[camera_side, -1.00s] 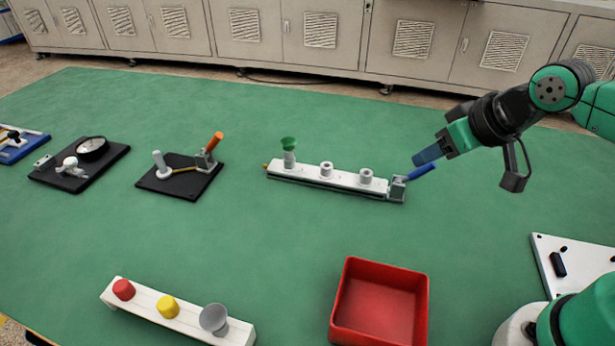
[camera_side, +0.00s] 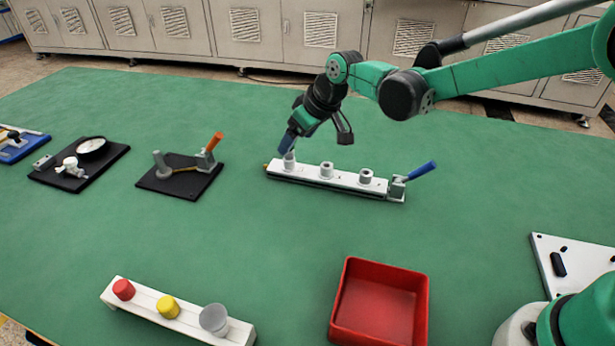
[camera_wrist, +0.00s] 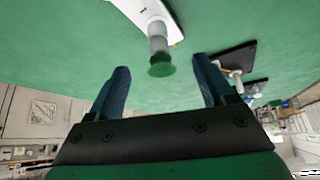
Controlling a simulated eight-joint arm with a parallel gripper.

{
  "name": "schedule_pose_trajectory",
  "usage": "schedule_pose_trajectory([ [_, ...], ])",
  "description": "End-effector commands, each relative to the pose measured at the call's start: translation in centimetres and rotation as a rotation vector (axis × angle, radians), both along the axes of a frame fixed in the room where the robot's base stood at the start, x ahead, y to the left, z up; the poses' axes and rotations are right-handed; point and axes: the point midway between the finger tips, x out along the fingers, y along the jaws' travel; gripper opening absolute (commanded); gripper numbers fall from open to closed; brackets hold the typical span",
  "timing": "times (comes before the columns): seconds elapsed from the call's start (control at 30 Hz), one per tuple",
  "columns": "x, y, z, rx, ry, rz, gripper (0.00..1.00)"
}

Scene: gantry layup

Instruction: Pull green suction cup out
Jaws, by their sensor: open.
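The green suction cup (camera_wrist: 162,66) sits on a grey post (camera_wrist: 158,38) at the end of the white bar; in the wrist view it lies beyond and between my fingertips. In the side view the cup is hidden behind my gripper (camera_side: 287,146), which is over the left post of the white bar (camera_side: 345,181). My gripper is open, with a blue finger on each side in the wrist view (camera_wrist: 160,75). No contact with the cup is visible.
Two empty grey posts (camera_side: 326,169) and a blue-handled clamp (camera_side: 415,174) are on the bar's right. A black plate with an orange-handled clamp (camera_side: 208,150) stands to the left. A red bin (camera_side: 380,300) and a white rack with coloured cups (camera_side: 175,312) are nearer the camera.

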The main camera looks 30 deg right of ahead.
Motion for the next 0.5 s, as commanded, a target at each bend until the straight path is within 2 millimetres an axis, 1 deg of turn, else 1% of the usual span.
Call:
schedule_pose_trajectory([
  [0.3, 1.6, 0.7, -3.0, 0.0, 0.0, 0.0, 0.75],
  [0.5, 2.4, 1.0, -4.5, 0.0, 0.0, -0.001, 0.75],
])
